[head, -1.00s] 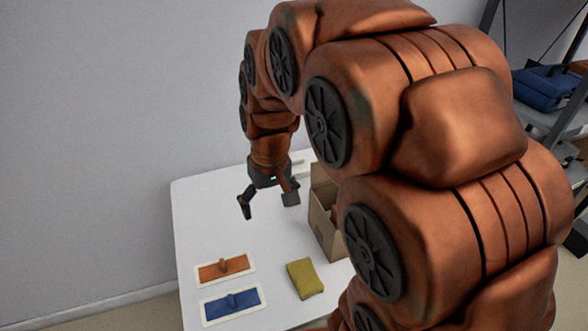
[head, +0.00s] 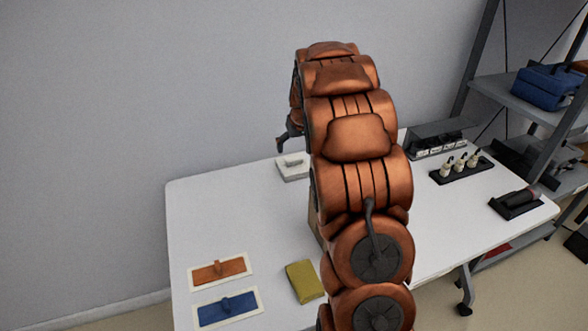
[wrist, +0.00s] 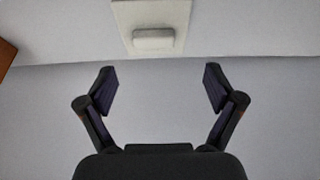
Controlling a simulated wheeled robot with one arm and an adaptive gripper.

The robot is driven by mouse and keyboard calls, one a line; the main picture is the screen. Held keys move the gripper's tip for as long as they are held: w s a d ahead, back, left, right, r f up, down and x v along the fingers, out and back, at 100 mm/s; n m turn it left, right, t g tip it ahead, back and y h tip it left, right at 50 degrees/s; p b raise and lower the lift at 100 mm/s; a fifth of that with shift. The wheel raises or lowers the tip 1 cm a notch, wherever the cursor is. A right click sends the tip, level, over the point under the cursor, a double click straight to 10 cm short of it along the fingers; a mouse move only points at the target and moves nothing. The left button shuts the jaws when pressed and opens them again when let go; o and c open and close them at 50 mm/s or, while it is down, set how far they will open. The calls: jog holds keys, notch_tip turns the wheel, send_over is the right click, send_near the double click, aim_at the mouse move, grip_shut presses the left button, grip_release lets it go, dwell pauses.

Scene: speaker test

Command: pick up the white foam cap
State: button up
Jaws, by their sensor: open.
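The white foam cap (head: 292,160) appears to be the small raised white piece on a pale flat base (head: 296,173) at the back of the white table. In the wrist view the cap (wrist: 153,39) lies near the top middle on its pale base (wrist: 123,16), beyond my fingertips. My gripper (wrist: 158,88) is open and empty, its two fingers well apart and not touching the cap. In the head view one dark finger of my gripper (head: 284,141) shows just above and behind the cap; the rest is hidden by my arm.
An orange piece (head: 219,271) and a blue piece (head: 226,308) lie on pale bases at the front left. A yellow-green block (head: 304,282) lies beside them. A cardboard box (head: 314,214) is mostly hidden by my arm. Black holders (head: 462,171) with small items stand right.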

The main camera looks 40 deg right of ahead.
aim_at(294, 159)
jog(key=shift+w+d+f, duration=0.3)
jog(key=shift+d+f, duration=0.05)
jog(key=shift+f, duration=0.15)
jog(key=shift+p+x, duration=0.75)
jog(key=shift+x, duration=2.8)
jog(key=shift+s+d, duration=0.1)
jog(key=shift+d, duration=0.1)
jog(key=c, duration=0.9)
